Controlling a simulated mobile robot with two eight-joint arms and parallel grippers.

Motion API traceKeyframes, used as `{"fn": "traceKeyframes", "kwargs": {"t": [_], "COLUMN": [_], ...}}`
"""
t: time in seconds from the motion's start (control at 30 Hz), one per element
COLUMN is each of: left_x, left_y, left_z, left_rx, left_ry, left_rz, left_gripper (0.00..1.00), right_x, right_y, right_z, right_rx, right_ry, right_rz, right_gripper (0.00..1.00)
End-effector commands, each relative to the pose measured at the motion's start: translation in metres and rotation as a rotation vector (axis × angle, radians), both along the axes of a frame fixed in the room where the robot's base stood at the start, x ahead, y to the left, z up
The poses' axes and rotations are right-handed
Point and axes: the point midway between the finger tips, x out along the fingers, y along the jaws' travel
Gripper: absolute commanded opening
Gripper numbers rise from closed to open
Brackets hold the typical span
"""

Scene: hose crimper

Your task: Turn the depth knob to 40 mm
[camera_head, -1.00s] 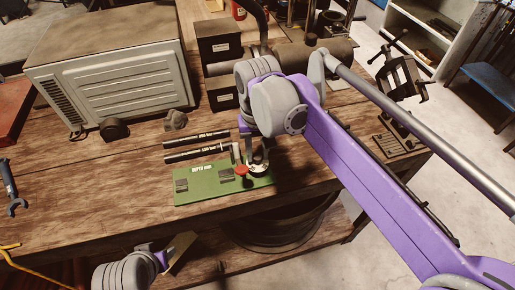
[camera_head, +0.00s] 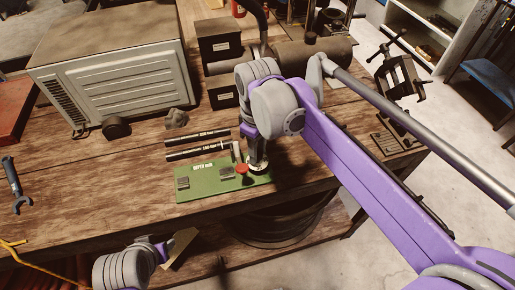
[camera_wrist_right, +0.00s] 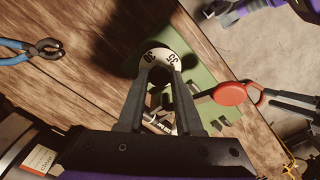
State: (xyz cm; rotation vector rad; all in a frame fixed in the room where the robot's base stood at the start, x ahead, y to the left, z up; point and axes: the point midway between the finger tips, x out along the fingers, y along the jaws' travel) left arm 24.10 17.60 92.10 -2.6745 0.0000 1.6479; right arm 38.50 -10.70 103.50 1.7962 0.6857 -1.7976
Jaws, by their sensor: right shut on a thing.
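The depth knob's pale dial (camera_wrist_right: 161,59) shows in the right wrist view with the numbers 30 and 35 readable; the rest of it is hidden by my fingers. My right gripper (camera_wrist_right: 159,80) is shut on the dark middle of the knob. In the head view the dial (camera_head: 258,168) sits at the right end of the green panel (camera_head: 205,190) marked for depth, and my right gripper (camera_head: 257,157) points down onto it.
Two labelled black hoses (camera_head: 197,143) lie behind the panel. A large grey metal box (camera_head: 115,70) stands at the back left. Bare tabletop (camera_head: 90,185) lies left of the panel.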

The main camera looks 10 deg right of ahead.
Motion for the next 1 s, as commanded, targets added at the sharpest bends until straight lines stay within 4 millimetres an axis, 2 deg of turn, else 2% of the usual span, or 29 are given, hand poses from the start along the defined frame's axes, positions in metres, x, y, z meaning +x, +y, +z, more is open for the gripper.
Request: {"fn": "traceKeyframes", "kwargs": {"t": [0.23, 0.67, 0.7, 0.87, 1.0], "left_x": [0.0004, 0.0005, 0.0005, 0.0004, 0.0004], "left_y": [0.0, 0.0, 0.0, 0.0, 0.0], "left_z": [0.0016, 0.0016, 0.0017, 0.0016, 0.0014], "left_rx": [0.0, 0.0, 0.0, 0.0, 0.0], "left_ry": [-0.001, -0.001, -0.001, -0.001, -0.001], "left_rz": [0.0, 0.0, 0.0, 0.0, 0.0], "left_gripper": [0.5, 0.5, 0.5, 0.5, 0.5], "right_x": [0.0011, 0.0011, 0.0011, 0.0009, 0.0005], "right_y": [0.0, 0.0001, 0.0001, 0.0001, 0.0], "right_z": [0.0013, 0.0012, 0.0012, 0.0008, 0.0005], "right_rx": [0.0, 0.001, 0.001, 0.0, 0.0], "right_ry": [-0.003, -0.004, -0.004, -0.003, -0.001], "right_rz": [0.059, 0.067, 0.067, 0.067, 0.067], "right_gripper": [0.0, 0.0, 0.36, 0.64, 0.64]}}
